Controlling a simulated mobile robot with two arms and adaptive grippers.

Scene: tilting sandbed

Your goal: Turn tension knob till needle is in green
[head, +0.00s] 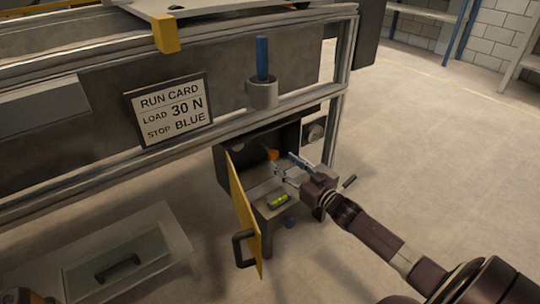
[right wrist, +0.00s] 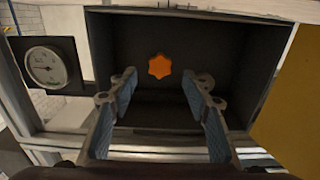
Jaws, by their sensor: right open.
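The orange tension knob (head: 272,154) sits inside the dark open cabinet, on its back wall. In the right wrist view the lobed knob (right wrist: 159,66) shows whole, centred a little beyond the fingertips. My right gripper (head: 287,168) reaches into the cabinet from the right, open and empty; its two blue-padded fingers (right wrist: 158,82) stand to either side of the knob's line, apart from it. The round gauge (right wrist: 46,66) is on a dark plate left of the cabinet in the right wrist view; it also shows in the head view (head: 315,132). My left gripper is out of view.
The yellow cabinet door (head: 244,210) stands open, left of my right arm in the head view. A small green level (head: 278,201) lies below the gripper. A run card (head: 170,108) and a cup with a blue handle (head: 262,92) are above. The floor at right is clear.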

